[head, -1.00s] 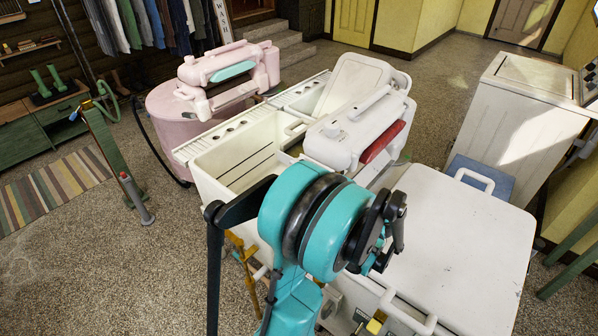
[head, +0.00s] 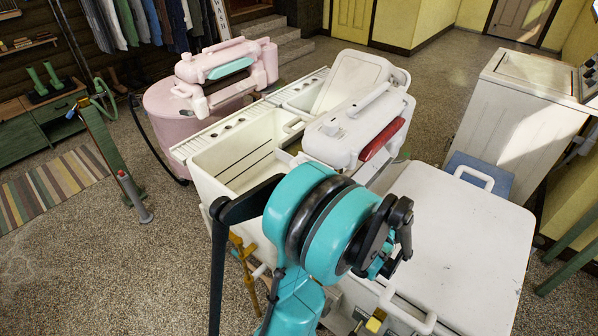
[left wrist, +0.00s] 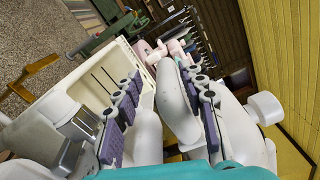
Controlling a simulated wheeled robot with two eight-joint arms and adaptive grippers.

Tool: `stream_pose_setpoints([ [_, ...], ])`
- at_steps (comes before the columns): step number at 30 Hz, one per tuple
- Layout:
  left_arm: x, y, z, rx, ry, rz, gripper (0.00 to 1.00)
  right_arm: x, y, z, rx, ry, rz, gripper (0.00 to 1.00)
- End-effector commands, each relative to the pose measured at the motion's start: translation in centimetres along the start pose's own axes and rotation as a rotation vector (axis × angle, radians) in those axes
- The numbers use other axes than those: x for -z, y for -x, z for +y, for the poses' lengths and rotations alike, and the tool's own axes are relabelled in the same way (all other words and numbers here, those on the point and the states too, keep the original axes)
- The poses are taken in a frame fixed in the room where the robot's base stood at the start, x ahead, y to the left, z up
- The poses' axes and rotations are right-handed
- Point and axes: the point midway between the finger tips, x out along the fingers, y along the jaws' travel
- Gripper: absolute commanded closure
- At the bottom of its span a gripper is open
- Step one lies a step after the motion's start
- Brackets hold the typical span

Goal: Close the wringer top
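The white wringer (head: 338,140) stands over the white tub unit in the middle of the head view, with a long handle bar on top and a red roller (head: 382,139) showing at its right side. Whether its top is open or closed is unclear. My left gripper (head: 396,240) is in front of and below the wringer in the head view, its dark fingers partly hidden by my teal wrist. In the left wrist view my left gripper (left wrist: 167,82) has its purple-padded fingers spread. A white rounded part (left wrist: 178,103) shows between them; contact is unclear. My right gripper is out of view.
A white basin (head: 235,160) adjoins the wringer. A pink washer (head: 185,125) with a pink wringer (head: 228,68) stands behind left. A white flat-topped washer (head: 455,230) is at the right, before a white cabinet (head: 520,110). Open floor lies at the left.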

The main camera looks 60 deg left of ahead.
Motion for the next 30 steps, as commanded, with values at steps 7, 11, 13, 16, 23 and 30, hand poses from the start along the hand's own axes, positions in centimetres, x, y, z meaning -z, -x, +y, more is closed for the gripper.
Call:
stream_pose_setpoints([
  [7,0.2,5.7,0.0,0.002,0.000,0.006,0.59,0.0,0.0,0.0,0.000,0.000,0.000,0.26],
  [11,0.1,7.7,0.0,0.001,0.000,0.004,0.59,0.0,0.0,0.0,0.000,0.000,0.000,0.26],
  [13,0.1,8.4,0.0,0.001,0.000,0.004,0.59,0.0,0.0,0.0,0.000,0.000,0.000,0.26],
  [16,0.1,8.9,0.0,0.001,0.000,0.002,0.59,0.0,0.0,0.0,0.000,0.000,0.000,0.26],
  [23,0.0,9.1,0.0,0.001,0.000,0.001,0.59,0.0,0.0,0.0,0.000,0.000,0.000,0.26],
  [30,0.0,9.0,0.0,0.001,0.000,0.001,0.59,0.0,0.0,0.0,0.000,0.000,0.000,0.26],
])
